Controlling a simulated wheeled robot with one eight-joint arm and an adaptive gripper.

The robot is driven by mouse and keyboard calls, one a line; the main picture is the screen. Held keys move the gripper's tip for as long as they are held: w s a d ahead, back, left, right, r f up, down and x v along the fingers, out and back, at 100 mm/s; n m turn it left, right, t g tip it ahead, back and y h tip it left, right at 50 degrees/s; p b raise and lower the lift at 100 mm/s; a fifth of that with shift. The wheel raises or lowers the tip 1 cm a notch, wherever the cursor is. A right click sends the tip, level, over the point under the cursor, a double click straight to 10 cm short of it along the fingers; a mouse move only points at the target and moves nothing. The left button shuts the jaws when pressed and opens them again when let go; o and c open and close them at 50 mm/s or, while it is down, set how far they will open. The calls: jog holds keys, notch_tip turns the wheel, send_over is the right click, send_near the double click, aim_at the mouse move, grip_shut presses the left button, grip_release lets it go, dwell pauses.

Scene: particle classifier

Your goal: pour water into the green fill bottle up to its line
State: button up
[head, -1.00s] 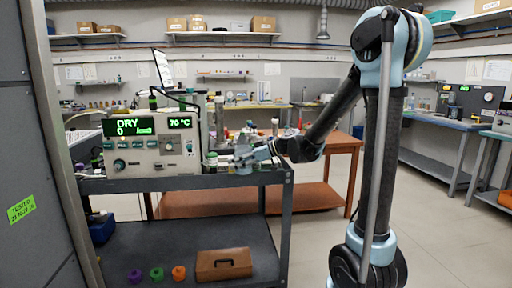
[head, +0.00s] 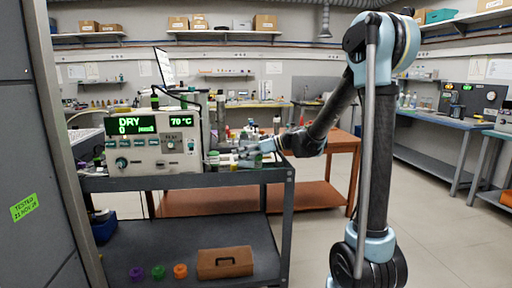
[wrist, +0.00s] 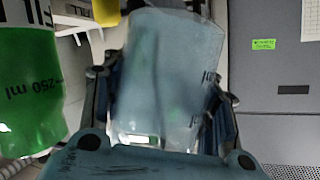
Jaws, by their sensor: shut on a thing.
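The green fill bottle (wrist: 28,85) stands at the left of the wrist view, partly cut off by the frame. It has dark lettering and a "250 ml" mark, and green shows behind the mark. My gripper (wrist: 165,95) is shut on a translucent bluish vessel (wrist: 165,70), with one finger on each side of it. The vessel is to the right of the green bottle and apart from it in the picture. Its water level is unclear. In the head view my gripper (head: 258,150) is over the right end of the cart top, where small items are hard to tell apart.
A control box (head: 155,143) reading "DRY" and "70 °C" stands left of my gripper. The cart's lower shelf (head: 185,240) holds purple, green and orange pieces and a brown case (head: 225,262). A brown table (head: 340,140) stands behind. The floor at right is open.

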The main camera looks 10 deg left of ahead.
aim_at(243, 142)
jog(key=shift+w+r, duration=0.2)
jog(key=shift+m+g+y, duration=0.4)
jog(key=shift+m+g, duration=0.1)
jog(key=shift+m, duration=0.3)
jog(key=r, duration=0.2)
jog(key=w+r, duration=0.1)
jog(key=r, duration=0.1)
jog(key=shift+d, duration=0.15)
jog(key=shift+w+r+m, duration=0.15)
jog(key=shift+m, duration=0.15)
jog(key=shift+w+d+r+p, duration=0.15)
jog(key=shift+w+r+p, duration=0.1)
jog(key=shift+p, duration=0.15)
jog(key=shift+w+r+m+g+y+p, duration=0.1)
jog(key=shift+r+m+g+y+p, duration=0.35)
jog(key=shift+m+p, duration=0.35)
jog(key=shift+r+m+g+y+p, duration=0.45)
jog(key=shift+r+m+y+p, duration=0.45)
jog(key=shift+m, duration=0.6)
dwell(1.2)
jog(key=shift+w+m+p, duration=0.1)
jog(key=shift+m+p, duration=0.45)
jog(key=shift+m, duration=0.25)
dwell(1.5)
